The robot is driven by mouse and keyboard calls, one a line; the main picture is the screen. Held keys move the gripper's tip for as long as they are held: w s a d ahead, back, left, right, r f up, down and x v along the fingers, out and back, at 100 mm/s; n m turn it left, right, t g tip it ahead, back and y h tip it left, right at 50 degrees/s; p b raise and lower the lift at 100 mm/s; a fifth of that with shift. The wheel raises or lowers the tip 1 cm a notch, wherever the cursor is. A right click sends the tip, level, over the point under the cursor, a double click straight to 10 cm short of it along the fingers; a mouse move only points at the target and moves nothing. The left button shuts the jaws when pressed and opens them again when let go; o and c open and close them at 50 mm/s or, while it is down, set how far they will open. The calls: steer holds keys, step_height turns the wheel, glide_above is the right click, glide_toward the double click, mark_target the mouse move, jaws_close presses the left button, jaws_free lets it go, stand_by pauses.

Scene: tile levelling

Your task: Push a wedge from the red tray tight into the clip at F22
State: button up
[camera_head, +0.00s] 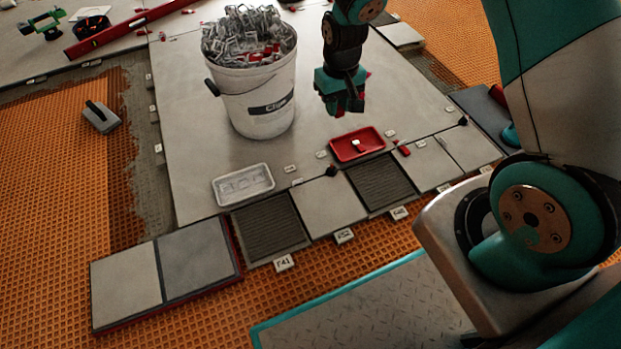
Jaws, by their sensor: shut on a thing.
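My gripper (343,108) hangs above the large grey tile, behind the red tray and right of the bucket. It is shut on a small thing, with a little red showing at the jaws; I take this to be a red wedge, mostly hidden. The red tray (347,156) lies on the tile in front, with a pale piece (358,146) in it; any wedges inside are hard to tell from its red. A small red piece (403,150) sits by a tile joint right of the tray. Several small labels are too small to read, so I cannot pick out F22.
A white bucket (262,107) full of clear clips stands left of my gripper. A white tray (243,197) lies in front of it. Dark knobs (331,171) stand at tile joints. A trowel (101,117) lies at left. The tile between bucket and red tray is clear.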

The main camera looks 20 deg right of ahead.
steer(key=b, duration=1.2)
glide_toward(304, 198)
steer(key=shift+w+f, duration=0.2)
steer(key=shift+w, duration=0.35)
steer(key=shift+w+f, duration=0.15)
steer(key=shift+w, duration=0.4)
steer(key=shift+f+b, duration=0.6)
steer(key=shift+b, duration=0.15)
steer(key=shift+f+b, duration=0.9)
steer(key=shift+b, duration=0.05)
steer(key=s, duration=0.1)
steer(key=s+p, duration=0.1)
steer(key=s, duration=0.1)
steer(key=s+p, duration=0.1)
steer(key=shift+s+r, duration=0.2)
steer(key=shift+r, duration=0.1)
step_height(304, 198, down, 2)
steer(key=shift+b, duration=0.65)
steer(key=shift+f+b, duration=0.45)
steer(key=shift+f, duration=0.5)
steer(key=shift+f, duration=0.1)
steer(key=shift+w, duration=0.2)
steer(key=shift+w+b, duration=0.35)
steer(key=shift+w, duration=0.65)
